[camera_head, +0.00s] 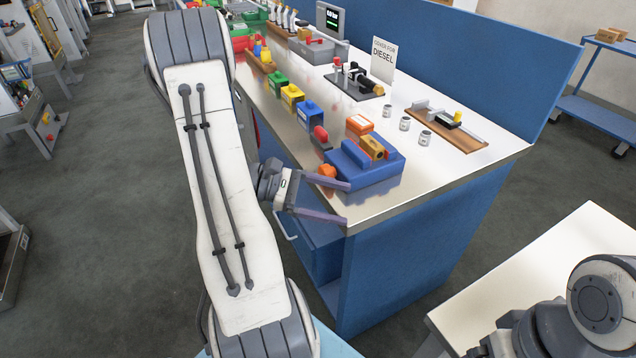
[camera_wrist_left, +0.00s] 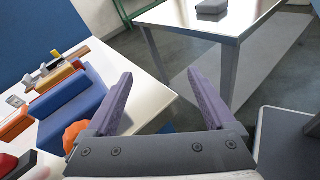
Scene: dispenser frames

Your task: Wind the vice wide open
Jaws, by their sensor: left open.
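The vice (camera_head: 385,177) is a blue block at the near corner of the long bench, with an orange knob (camera_head: 327,171) on its left side. A brass-coloured block (camera_head: 373,147) sits on top; I cannot tell how wide the jaws stand. My left gripper (camera_head: 346,204) is open and empty, its purple fingers just in front of the vice near the bench edge. In the left wrist view the vice (camera_wrist_left: 75,103) and the knob (camera_wrist_left: 74,136) lie to the left of the open fingers (camera_wrist_left: 158,76), the knob partly hidden behind the left finger.
An orange-and-white block (camera_head: 359,124) and a red-handled item (camera_head: 320,136) stand beside the vice.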

